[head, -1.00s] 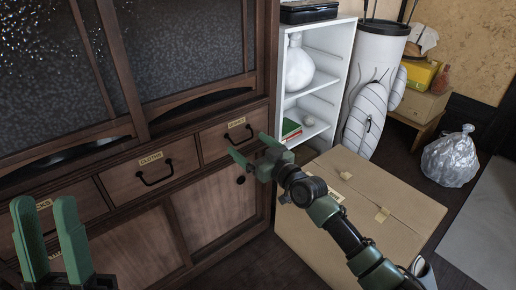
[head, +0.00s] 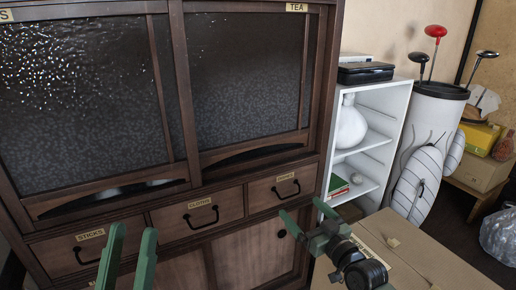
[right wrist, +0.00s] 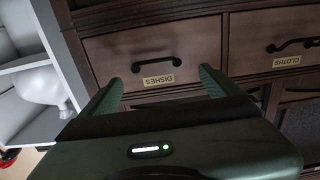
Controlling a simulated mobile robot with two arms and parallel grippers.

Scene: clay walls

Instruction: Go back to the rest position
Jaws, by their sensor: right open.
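My left gripper (head: 128,258) is at the bottom left of the head view. Its two green fingers point up and stand apart, with nothing between them. My right gripper (head: 303,221) is in front of the cabinet's right side, its fingers spread and empty. In the right wrist view its fingers (right wrist: 160,92) stand apart before the drawer labelled DISHES (right wrist: 150,55). The wooden cabinet (head: 175,90) fills the left of the head view. Its drawers (head: 200,217) look closed.
A white shelf (head: 400,110) with a white vase (head: 350,127) stands right of the cabinet. A cardboard box (head: 425,262) is at the lower right, beside my right arm. A golf bag (head: 437,108) stands behind it, and a plastic bag (head: 498,235) lies at the right edge.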

